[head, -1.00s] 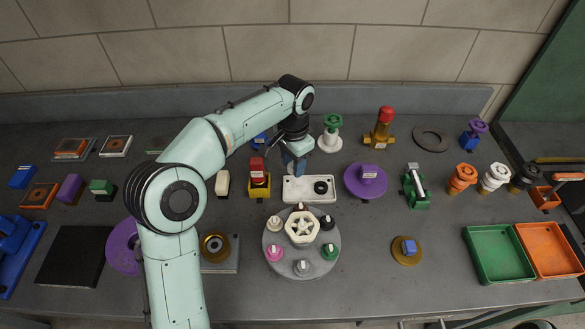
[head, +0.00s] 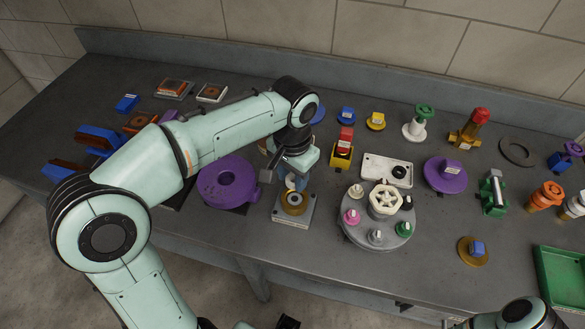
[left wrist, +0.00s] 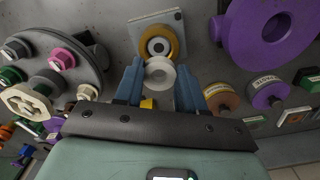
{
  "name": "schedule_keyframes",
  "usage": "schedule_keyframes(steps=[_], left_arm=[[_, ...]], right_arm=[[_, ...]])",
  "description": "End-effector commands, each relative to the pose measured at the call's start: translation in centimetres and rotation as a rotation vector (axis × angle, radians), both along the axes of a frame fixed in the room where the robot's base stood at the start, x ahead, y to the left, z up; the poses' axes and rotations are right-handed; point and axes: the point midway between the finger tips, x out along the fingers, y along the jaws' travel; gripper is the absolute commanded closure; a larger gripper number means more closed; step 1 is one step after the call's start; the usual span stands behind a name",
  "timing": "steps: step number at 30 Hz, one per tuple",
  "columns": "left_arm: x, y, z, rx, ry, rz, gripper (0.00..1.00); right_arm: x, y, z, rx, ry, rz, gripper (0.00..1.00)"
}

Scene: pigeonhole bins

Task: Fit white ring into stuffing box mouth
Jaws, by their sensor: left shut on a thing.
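The white ring (left wrist: 160,76) is held between the blue fingertips of my left gripper (left wrist: 160,84) in the left wrist view. The stuffing box is a brass-coloured round collar (left wrist: 176,42) on a grey square plate, with a pale ring and dark hole at its centre. In the head view the stuffing box (head: 294,207) is just below my left gripper (head: 294,183). The ring appears just short of the mouth in the wrist view; the exact gap cannot be told. My right gripper is out of view.
A purple flanged part (head: 227,183) stands close left of the stuffing box. A grey round plate (head: 357,234) with several coloured knobs and a cream handwheel stands close right. A white plate (head: 374,167) lies behind it. The bench's front edge is near.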

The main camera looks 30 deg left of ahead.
Motion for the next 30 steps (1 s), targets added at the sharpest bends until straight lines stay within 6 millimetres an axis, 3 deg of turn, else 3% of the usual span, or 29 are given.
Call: schedule_keyframes(steps=[12, 30], left_arm=[[0.0, 0.0, 0.1, 0.000, 0.000, 0.000, 0.90], [0.0, 0.1, -5.4, 0.000, 0.002, 0.001, 0.90]], right_arm=[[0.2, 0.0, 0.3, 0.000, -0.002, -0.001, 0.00], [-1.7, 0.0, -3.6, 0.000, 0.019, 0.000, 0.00]])
